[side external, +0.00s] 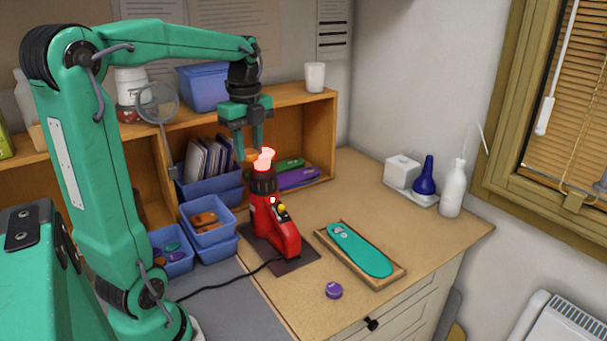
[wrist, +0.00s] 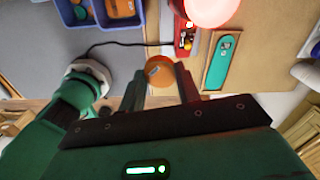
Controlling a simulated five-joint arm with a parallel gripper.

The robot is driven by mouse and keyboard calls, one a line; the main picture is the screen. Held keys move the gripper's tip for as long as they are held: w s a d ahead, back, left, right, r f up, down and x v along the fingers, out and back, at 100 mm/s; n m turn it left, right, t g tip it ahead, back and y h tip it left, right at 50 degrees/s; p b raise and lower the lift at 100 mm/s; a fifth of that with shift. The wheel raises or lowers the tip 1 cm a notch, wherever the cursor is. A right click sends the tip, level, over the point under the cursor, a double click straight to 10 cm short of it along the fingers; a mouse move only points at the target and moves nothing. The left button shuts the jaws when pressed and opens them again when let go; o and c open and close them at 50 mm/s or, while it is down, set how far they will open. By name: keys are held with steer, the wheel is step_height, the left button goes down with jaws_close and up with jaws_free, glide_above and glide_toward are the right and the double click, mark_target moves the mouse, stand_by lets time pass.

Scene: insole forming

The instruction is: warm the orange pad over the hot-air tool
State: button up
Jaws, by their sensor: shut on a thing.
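The orange pad (wrist: 157,64) is a small round disc, held between the fingertips of my gripper (wrist: 160,88) in the wrist view. In the side view my gripper (side external: 252,148) points down, and a little of the orange pad (side external: 250,156) shows at its tips. The red hot-air tool (side external: 275,222) stands upright on a dark plate, and its nozzle top (side external: 264,160) glows pinkish red. The pad is close to the nozzle, left of it in the side view. In the wrist view the glow (wrist: 208,8) is at the top edge, apart from the pad.
A teal insole (side external: 360,250) lies in a wooden tray (side external: 388,281) to the right. A purple round piece (side external: 334,290) lies on the desk in front. Blue bins (side external: 208,228) with pads stand left of the tool. A wooden shelf (side external: 322,135) is behind. A black cable crosses the desk.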

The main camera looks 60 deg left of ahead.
steer(key=shift+s+a+r+n, duration=0.4)
steer(key=shift+s+a+r, duration=0.5)
steer(key=shift+a, duration=0.05)
steer(key=shift+w, duration=0.1)
steer(key=shift+w+a+f, duration=0.2)
steer(key=shift+w+a, duration=0.75)
steer(key=shift+w, duration=0.4)
steer(key=shift+w+a+f, duration=0.15)
steer(key=shift+w+a, duration=0.75)
steer(key=shift+w, duration=0.45)
steer(key=shift+w+a+f, duration=0.2)
steer(key=shift+w+a, duration=0.75)
steer(key=shift+w, duration=0.4)
stand_by(1.1)
steer(key=s+d+r, duration=0.1)
steer(key=s+d, duration=0.4)
steer(key=s, duration=0.3)
steer(key=shift+s+d, duration=0.15)
steer(key=shift+d, duration=0.2)
